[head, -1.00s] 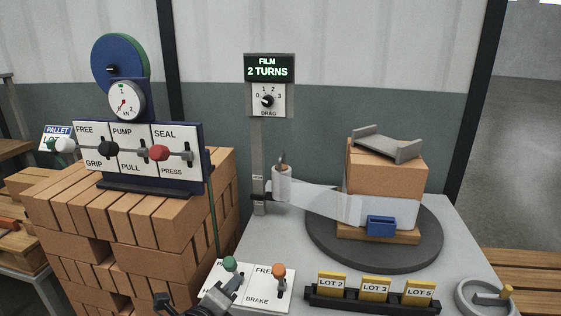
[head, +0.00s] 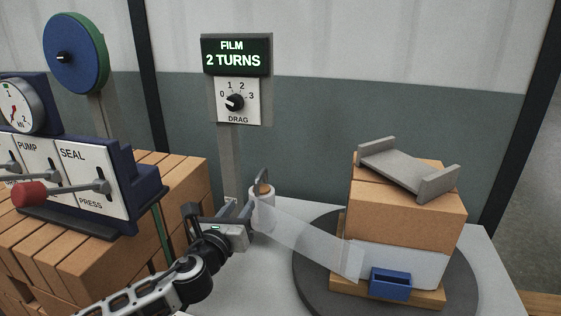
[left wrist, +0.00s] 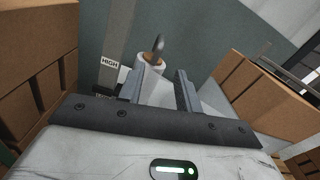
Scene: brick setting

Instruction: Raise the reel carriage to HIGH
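Contact cannot be told. My right gripper is out of view.
Film runs from the roll to a wrapped brick stack (head: 405,215) on a dark turntable (head: 315,270). The sign (head: 236,55) reads FILM 2 TURNS, above a DRAG dial (head: 236,102).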

